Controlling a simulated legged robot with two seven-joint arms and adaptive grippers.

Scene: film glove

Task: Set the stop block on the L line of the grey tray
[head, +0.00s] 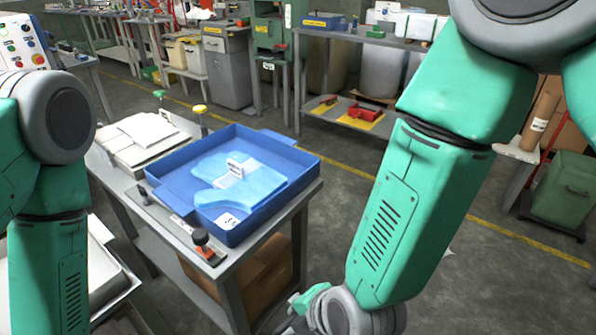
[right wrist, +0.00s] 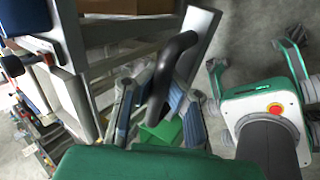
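A pale grey tray (head: 105,262) shows at lower left, partly behind my left arm; I can make out no L line. I cannot single out the stop block for certain. A black knob on a reddish base (head: 205,246) and a small dark piece (head: 145,195) sit along the bench's front edge. My right gripper (head: 290,318) is low in the head view, beside the bench and partly cut off. In the right wrist view its fingers (right wrist: 155,112) are apart, with a black curved bar (right wrist: 177,60) between or behind them; I see no grip on it. My left gripper is out of view.
A blue tray (head: 305,165) on the bench holds light-blue glove-shaped sheets (head: 240,185) with a small white sign. A cardboard box (head: 255,280) is on the shelf below. Floor right of the bench is clear.

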